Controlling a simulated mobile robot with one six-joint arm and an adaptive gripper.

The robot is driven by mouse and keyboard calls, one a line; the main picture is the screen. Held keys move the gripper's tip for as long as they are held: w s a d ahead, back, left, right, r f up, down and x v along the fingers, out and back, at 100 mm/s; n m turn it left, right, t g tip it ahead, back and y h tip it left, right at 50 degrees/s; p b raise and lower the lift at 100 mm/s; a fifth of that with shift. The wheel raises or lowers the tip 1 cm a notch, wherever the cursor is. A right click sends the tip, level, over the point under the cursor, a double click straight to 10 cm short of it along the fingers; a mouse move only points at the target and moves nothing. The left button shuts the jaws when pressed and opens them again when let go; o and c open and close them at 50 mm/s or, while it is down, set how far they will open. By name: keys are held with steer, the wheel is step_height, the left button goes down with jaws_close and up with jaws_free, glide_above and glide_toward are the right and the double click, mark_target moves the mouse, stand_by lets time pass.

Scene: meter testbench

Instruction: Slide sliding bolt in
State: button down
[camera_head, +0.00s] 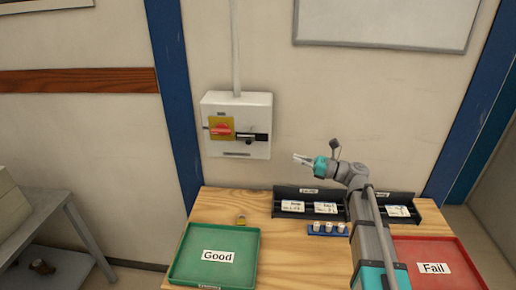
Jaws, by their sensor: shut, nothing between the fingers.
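A white switch box (225,100) is fixed to the wall above the back of the table. It has a red rotary handle (220,129) on a yellow plate. A dark sliding bolt (252,137) lies level on the box, right of the handle. It is too small to tell how far in the bolt is. My gripper (297,158) is shut and empty, to the right of the box and a little lower, pointing left. It looks apart from the bolt.
A wooden table (290,262) holds a green Good tray (178,270), a red Fail tray (462,276), a black rack (281,209) with white cards, and a blue holder (310,233) with white pieces. A small brass-coloured padlock (241,219) lies behind the green tray.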

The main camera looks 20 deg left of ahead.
steer(key=shift+w+a+r, duration=0.1)
steer(key=shift+w+r, duration=0.05)
steer(key=shift+r, duration=0.1)
steer(key=shift+a, duration=0.15)
steer(key=p, duration=0.2)
glide_toward(245, 140)
steer(key=s+a+r, duration=0.1)
steer(key=s+a, duration=0.1)
steer(key=a, duration=0.3)
steer(key=shift+w+r, duration=0.15)
steer(key=shift+w, duration=0.1)
steer(key=shift+w+d, duration=0.1)
stand_by(0.6)
